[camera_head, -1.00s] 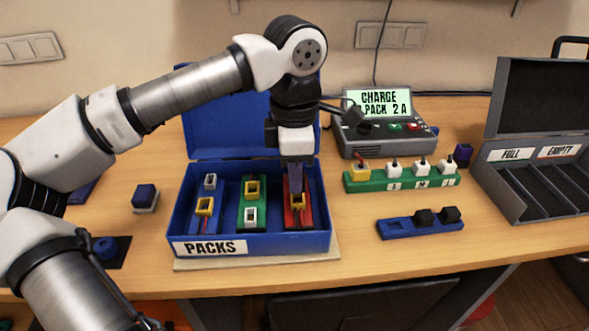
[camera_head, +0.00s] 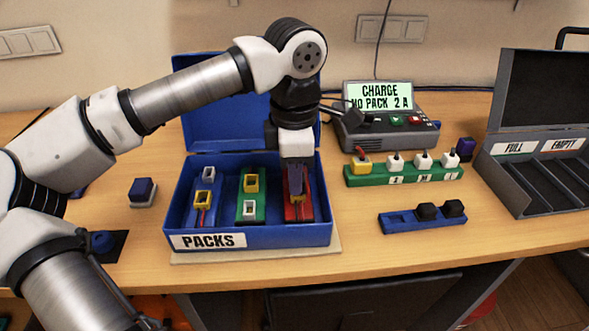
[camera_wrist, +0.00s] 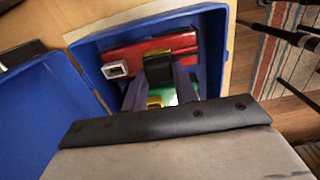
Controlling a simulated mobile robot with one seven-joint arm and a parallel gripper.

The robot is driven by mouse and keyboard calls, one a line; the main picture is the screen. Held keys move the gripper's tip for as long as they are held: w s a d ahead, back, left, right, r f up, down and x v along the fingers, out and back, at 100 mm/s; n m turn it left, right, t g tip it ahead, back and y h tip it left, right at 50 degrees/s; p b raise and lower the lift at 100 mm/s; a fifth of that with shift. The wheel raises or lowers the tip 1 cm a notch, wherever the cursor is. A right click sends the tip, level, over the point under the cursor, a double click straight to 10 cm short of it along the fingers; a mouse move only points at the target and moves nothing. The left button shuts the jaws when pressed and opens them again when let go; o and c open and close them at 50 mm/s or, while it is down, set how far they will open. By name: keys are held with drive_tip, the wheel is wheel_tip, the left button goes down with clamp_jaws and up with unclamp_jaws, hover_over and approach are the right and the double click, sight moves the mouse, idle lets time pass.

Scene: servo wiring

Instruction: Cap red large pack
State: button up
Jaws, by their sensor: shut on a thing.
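The red pack (camera_head: 292,213) lies in the right part of the blue PACKS box (camera_head: 290,237). It also shows in the wrist view (camera_wrist: 186,42), with a white socket (camera_wrist: 116,70) at one end. My gripper (camera_head: 297,194) points down over the red pack's yellow connector, which it mostly hides. In the wrist view my gripper is shut on a black cap (camera_wrist: 158,70). The cap is at the yellow connector (camera_wrist: 155,52); I cannot tell whether it is fully seated.
A green pack (camera_head: 251,206) and a blue pack (camera_head: 204,213) lie left in the same box. A blue rack (camera_head: 400,223) holds two black caps and has an empty place. A charger (camera_head: 385,135), a green connector strip (camera_head: 400,178) and a grey FULL/EMPTY case (camera_head: 520,190) stand to the right.

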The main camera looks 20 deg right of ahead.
drive_tip(key=shift+f, duration=0.3)
drive_tip(key=o, duration=1)
drive_tip(key=shift+r, duration=0.1)
wheel_tip(320, 180, up, 14)
drive_tip(key=shift+f+b, duration=0.2)
drive_tip(key=shift+b, duration=0.1)
